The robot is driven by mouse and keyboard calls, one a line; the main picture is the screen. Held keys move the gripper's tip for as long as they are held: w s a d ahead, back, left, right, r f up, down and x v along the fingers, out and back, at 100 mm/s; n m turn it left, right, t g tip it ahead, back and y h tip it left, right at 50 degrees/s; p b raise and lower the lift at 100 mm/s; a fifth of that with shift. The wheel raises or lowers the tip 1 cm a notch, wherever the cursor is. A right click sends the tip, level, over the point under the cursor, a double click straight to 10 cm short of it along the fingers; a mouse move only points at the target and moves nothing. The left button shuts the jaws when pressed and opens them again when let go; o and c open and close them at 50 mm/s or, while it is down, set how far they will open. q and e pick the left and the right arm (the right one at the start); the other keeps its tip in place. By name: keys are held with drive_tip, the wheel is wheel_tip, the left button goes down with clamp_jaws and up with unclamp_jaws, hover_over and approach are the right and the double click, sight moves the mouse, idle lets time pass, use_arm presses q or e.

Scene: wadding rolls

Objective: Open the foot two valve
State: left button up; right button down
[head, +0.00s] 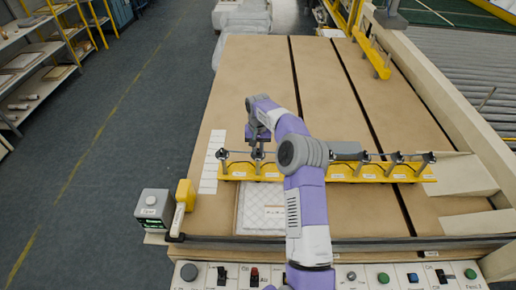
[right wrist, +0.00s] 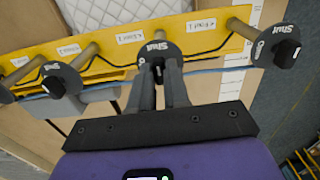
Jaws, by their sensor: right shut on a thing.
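A yellow bar (head: 345,172) across the board carries a row of valves with black round dials. My right gripper (head: 258,148) is shut on the knob of the second valve from the left in the head view. In the right wrist view, my right gripper's fingers (right wrist: 158,78) close on this valve (right wrist: 157,49), whose dial shows the word "Shut". The fingers hide part of the knob. Small white labels sit on the bar, too blurred to read surely. My left gripper is not in view.
Neighbouring valves stand close on both sides, one at the head view's left end (head: 222,154). A white quilted pad (head: 262,208) lies in front of the bar. A control panel (head: 350,275) with buttons runs along the front edge. A grey box (head: 153,205) stands at front left.

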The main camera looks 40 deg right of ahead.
drive_tip(key=n+p, duration=0.1)
drive_tip(key=n, duration=0.2)
drive_tip(key=shift+r+n, duration=0.1)
drive_tip(key=shift+n, duration=0.3)
drive_tip(key=n, duration=0.4)
drive_tip(key=shift+n+p, duration=0.3)
drive_tip(key=n, duration=0.9)
drive_tip(key=shift+w+p, duration=0.1)
drive_tip(key=shift+p, duration=0.3)
drive_tip(key=shift+n, duration=0.3)
drive_tip(key=c, duration=1.1)
unclamp_jaws()
